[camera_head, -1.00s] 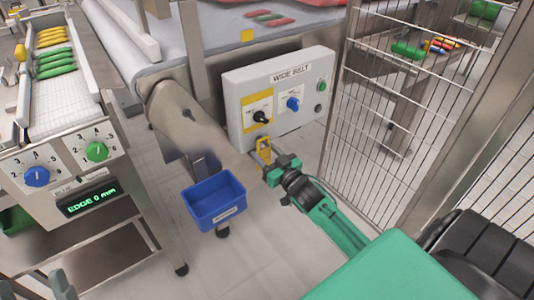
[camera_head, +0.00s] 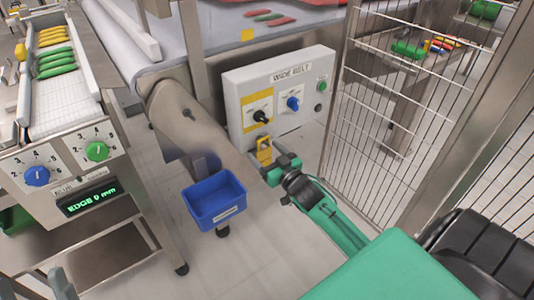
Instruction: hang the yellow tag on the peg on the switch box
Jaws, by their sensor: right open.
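The switch box (camera_head: 281,98) is a pale box labelled WIDE BELT, with a black knob on a yellow plate (camera_head: 258,108) and a blue knob (camera_head: 293,103). The yellow tag (camera_head: 264,151) is at the box's lower front edge, below the black knob. The peg is too small or hidden to make out, so I cannot tell whether the tag hangs on it. My right gripper (camera_head: 278,169) is open, just below and right of the tag, its fingers close to the tag's lower end. I do not see my left gripper clearly.
A blue bin (camera_head: 215,201) stands left of my right gripper. A wire mesh fence (camera_head: 375,110) rises close on the right. A machine with dials and a green display (camera_head: 89,198) stands at left. The belt (camera_head: 215,25) runs behind the box.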

